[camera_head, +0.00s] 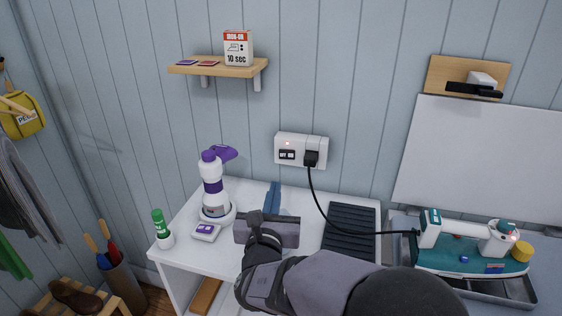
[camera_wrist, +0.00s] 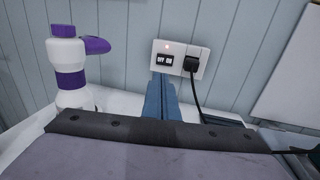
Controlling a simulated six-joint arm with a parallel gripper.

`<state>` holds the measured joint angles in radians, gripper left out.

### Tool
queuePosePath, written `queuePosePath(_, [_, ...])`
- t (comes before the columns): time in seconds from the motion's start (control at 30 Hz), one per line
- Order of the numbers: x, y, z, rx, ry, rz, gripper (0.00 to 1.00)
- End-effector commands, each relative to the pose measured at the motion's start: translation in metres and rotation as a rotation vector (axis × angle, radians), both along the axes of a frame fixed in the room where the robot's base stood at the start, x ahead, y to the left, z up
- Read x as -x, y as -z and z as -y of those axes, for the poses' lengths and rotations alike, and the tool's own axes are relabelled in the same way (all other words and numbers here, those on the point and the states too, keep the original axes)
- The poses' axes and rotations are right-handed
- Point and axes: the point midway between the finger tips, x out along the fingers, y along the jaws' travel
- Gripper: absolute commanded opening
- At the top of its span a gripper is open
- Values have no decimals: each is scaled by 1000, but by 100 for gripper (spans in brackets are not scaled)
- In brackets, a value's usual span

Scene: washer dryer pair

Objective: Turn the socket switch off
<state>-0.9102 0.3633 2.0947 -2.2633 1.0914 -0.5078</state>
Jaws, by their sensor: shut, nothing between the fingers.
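The white wall socket (camera_head: 301,150) is on the panelled wall above the white cabinet top. Its black OFF/ON switch (camera_head: 287,154) is on the left half, below a small glowing red light. A black plug (camera_head: 311,158) with a cable fills the right half. In the wrist view the switch (camera_wrist: 164,60) and the plug (camera_wrist: 191,64) show clearly beyond my fingers. My gripper (camera_head: 273,187) is shut and empty, its blue-grey fingers pointing at the wall below and left of the socket, apart from it. In the wrist view the fingers (camera_wrist: 158,84) end just below the switch.
A white and purple device (camera_head: 214,190) stands left of my gripper. A green-capped bottle (camera_head: 162,228) is at the cabinet's left edge. The plug's black cable (camera_head: 330,215) runs right to a teal and white iron (camera_head: 470,250). A shelf (camera_head: 218,68) hangs above left.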

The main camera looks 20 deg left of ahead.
Motion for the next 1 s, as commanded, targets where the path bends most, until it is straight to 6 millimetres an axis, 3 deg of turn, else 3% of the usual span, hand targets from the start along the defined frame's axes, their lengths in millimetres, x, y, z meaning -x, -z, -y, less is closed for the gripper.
queuePosePath(0.27, [-34, -1, -4, 0, 4, -1, 0])
queuePosePath(0.7, [-108, -2, -16, 0, 3, -1, 0])
queuePosePath(1.0, [-131, -1, -20, 0, 1, 0, 0])
